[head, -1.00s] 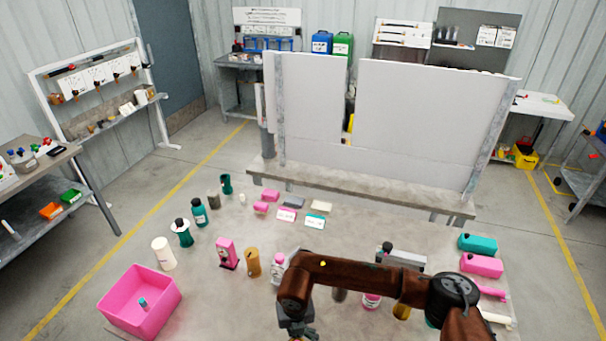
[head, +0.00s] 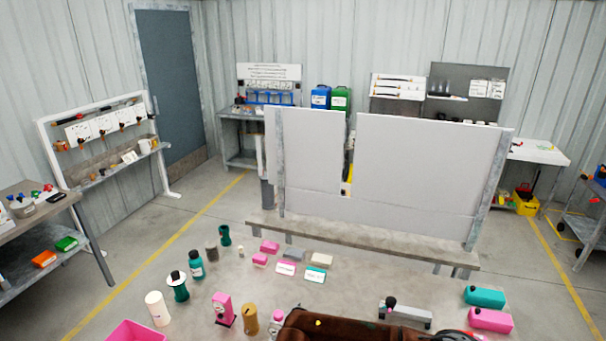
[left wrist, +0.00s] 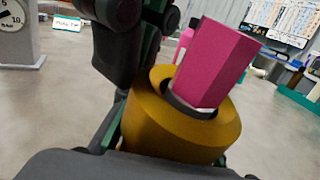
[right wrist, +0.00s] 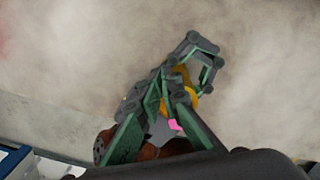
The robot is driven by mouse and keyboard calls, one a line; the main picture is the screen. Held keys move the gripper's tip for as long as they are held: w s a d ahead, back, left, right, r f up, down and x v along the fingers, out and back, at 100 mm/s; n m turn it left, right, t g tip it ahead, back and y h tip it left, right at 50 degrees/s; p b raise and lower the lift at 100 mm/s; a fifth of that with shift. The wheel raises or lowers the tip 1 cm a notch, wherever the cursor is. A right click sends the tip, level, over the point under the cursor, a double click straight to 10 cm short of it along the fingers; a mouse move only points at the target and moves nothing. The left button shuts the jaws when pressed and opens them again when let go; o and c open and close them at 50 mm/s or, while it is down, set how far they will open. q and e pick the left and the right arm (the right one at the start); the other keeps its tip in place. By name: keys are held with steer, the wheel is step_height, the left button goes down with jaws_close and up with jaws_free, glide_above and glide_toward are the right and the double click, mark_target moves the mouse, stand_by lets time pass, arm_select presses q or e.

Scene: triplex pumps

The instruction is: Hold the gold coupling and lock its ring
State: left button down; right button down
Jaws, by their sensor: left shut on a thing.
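The gold coupling (left wrist: 170,135) is a short thick cylinder with a collar, close in the left wrist view. A pink angular piece (left wrist: 211,65) stands tilted out of its dark central opening. My left gripper (left wrist: 165,152) is shut on the coupling, its far finger partly hidden. In the right wrist view, green and dark finger links (right wrist: 195,115) cross and overlap, with a bit of gold (right wrist: 180,75) and a pink bit (right wrist: 174,125) among them. I cannot tell whether my right gripper is open or shut.
The table (head: 350,285) holds a gold cylinder (head: 250,319), a pink pump-like item (head: 223,310), green bottles (head: 196,265) and small blocks. A pink bin (head: 137,332) is at the front left. A grey fixture (head: 405,314) and teal and pink blocks (head: 490,320) are right. White panels (head: 430,150) stand behind.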

step_height(320, 180, up, 6)
stand_by(0.6)
steer(key=w+d+f, duration=0.1)
steer(key=d+f, duration=0.2)
steer(key=f, duration=0.3)
steer(key=shift+w+d, duration=0.15)
steer(key=shift+w, duration=0.05)
stand_by(0.6)
steer(key=shift+s+f, duration=0.1)
steer(key=shift+s, duration=0.7)
stand_by(0.8)
steer(key=shift+w+a, duration=0.1)
steer(key=shift+a, duration=0.35)
